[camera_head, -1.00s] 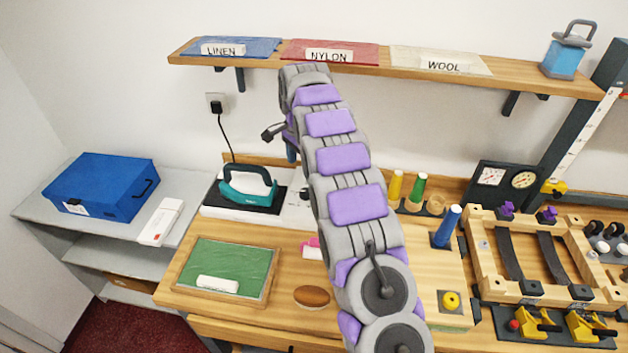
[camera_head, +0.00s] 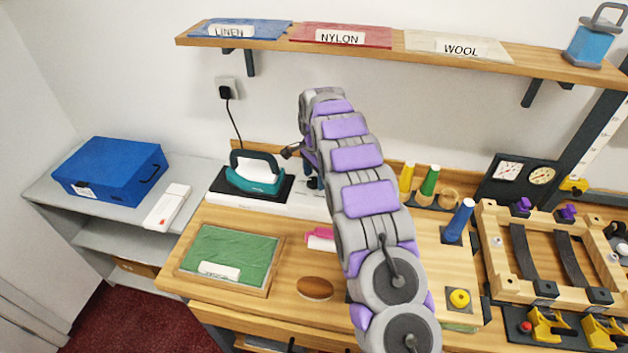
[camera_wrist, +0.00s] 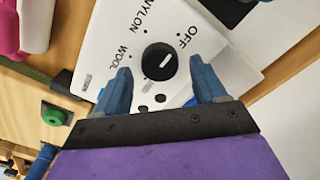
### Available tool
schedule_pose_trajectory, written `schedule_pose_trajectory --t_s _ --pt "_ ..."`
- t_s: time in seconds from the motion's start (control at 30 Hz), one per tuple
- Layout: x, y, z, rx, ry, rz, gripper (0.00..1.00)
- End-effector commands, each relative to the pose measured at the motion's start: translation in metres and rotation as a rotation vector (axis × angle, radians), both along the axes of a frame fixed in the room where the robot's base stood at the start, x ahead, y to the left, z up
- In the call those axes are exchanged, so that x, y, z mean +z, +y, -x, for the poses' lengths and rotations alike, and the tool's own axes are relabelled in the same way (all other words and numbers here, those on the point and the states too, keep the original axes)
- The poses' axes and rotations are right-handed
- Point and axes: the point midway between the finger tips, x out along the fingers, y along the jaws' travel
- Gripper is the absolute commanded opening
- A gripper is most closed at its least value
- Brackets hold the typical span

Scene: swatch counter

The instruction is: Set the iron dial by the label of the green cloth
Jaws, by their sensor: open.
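The green cloth (camera_head: 235,250) lies in a wooden frame at the front left of the counter. Its white label (camera_head: 219,271) has print too small to read. The iron (camera_head: 256,173) stands on its dark rest behind it. In the wrist view, the round black dial (camera_wrist: 159,62) sits on a white panel (camera_wrist: 222,62) marked OFF, NYLON and WOOL. The dial bears a short white mark; I cannot tell which word it points to. My gripper (camera_wrist: 161,70) is open, its blue fingers on either side of the dial, with no clear contact visible. My arm hides part of the panel in the head view.
The shelf above carries cloths labelled LINEN (camera_head: 240,29), NYLON (camera_head: 341,36) and WOOL (camera_head: 460,46). A pink object (camera_head: 320,238) and a brown oval pad (camera_head: 315,288) lie near my arm. Spools, gauges and a wooden frame (camera_head: 487,250) crowd the right.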

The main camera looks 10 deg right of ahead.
Motion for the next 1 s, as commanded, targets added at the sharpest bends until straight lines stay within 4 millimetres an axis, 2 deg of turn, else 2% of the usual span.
schedule_pose_trajectory --t_s 0.1,0.37,0.9,1.0 --pt "-0.0086 0.0027 0.0009 0.001 0.002 0.002 0.71" --pt "-0.0084 0.004 0.0006 0.002 0.001 0.004 0.7" --pt "-0.0083 0.0022 -0.0004 0.001 0.0 0.003 0.18" --pt "-0.0082 0.0021 -0.0005 0.002 -0.001 0.004 0.16"
